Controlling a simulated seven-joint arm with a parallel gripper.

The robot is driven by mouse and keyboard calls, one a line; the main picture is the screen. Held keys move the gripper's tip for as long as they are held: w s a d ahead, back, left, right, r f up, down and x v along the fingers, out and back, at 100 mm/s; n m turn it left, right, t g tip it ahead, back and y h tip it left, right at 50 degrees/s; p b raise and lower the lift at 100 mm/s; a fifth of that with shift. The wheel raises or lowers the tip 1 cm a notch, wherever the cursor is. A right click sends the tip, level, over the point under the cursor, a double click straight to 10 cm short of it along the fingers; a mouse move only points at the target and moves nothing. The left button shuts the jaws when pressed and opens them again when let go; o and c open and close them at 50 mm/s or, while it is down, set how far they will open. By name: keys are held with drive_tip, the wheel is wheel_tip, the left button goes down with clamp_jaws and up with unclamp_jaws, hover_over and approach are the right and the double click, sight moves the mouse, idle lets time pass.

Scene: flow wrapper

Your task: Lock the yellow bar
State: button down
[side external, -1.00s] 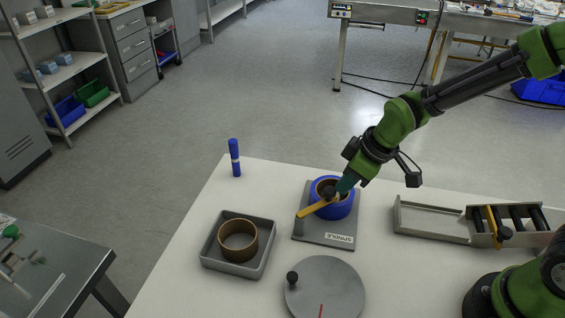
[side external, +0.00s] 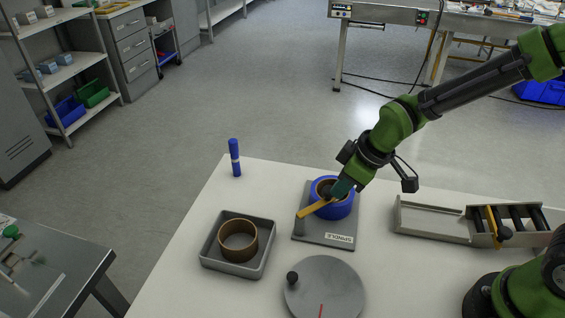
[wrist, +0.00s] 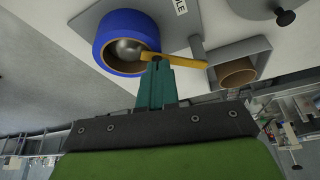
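The yellow bar (side external: 315,208) lies across the blue roll (side external: 344,207) on the grey plate marked SPINDLE (side external: 325,238). Its left end is at a short grey post (side external: 300,226), its other end over the roll's core. In the wrist view the bar (wrist: 187,62) crosses the edge of the blue roll (wrist: 112,35), and a rounded metal spindle end (wrist: 126,48) shows in the core. My gripper (side external: 338,190) is at the roll end of the bar, over its dark knob, which is hidden now. The teal fingers (wrist: 156,66) look close together; whether they grip the knob is unclear.
A grey tray (side external: 210,254) with a brown core (side external: 238,240) stands left. A round grey disc (side external: 325,290) with a black knob is in front. A rack with another yellow bar (side external: 492,226) is right. A blue cylinder (side external: 235,158) stands at the back left.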

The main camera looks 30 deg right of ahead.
drive_tip(key=s+d+r, duration=0.5)
drive_tip(key=r, duration=0.4)
drive_tip(key=shift+s+r, duration=0.15)
drive_tip(key=shift+s, duration=0.25)
